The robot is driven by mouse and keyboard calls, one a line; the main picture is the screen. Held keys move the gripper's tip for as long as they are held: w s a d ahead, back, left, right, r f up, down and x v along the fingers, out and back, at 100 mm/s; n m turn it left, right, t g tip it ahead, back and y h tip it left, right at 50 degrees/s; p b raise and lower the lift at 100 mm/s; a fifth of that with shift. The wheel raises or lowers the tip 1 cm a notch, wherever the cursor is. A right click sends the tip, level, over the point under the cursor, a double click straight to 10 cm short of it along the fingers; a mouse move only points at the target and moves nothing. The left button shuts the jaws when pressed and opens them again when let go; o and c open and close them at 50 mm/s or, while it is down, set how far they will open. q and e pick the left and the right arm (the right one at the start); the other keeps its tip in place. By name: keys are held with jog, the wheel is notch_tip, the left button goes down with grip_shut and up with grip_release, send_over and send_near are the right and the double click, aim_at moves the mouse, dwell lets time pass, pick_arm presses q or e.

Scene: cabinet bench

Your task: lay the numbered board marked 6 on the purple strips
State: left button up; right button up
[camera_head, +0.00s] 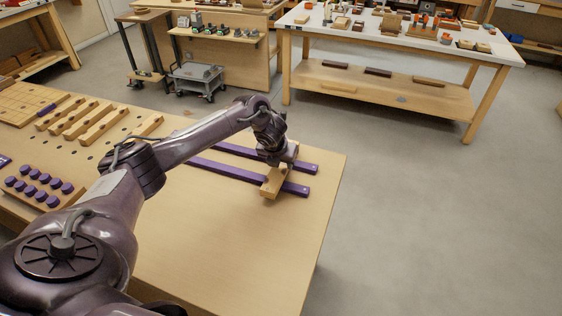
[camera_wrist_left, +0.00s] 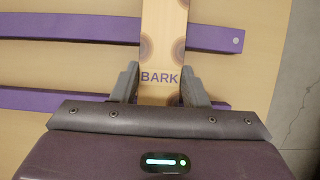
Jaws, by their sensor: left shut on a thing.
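My left gripper (camera_head: 276,162) is shut on a light wooden board (camera_head: 272,186) near the right end of the bench. In the left wrist view, the gripper (camera_wrist_left: 160,84) has a finger on each side of the board (camera_wrist_left: 165,28), which carries the word BARK and dark round patches. No number 6 is readable. Two purple strips lie on the bench, the near strip (camera_head: 230,172) and the far strip (camera_head: 299,165). The board crosses over them; whether it touches them is unclear. In the wrist view one strip (camera_wrist_left: 215,38) passes beneath it. My right gripper is out of view.
Several wooden boards (camera_head: 102,126) lie in a row at the left of the bench (camera_head: 200,240), beside small dark holes. A tray of purple pegs (camera_head: 38,187) stands at the near left. The bench's right edge is close to the strip ends. The bench front is clear.

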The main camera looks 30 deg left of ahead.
pick_arm(q)
jog(key=o, duration=1.2)
jog(key=shift+c, duration=0.2)
jog(key=shift+r+p, duration=3.2)
jog(key=shift+r, duration=0.85)
jog(key=shift+f, duration=0.1)
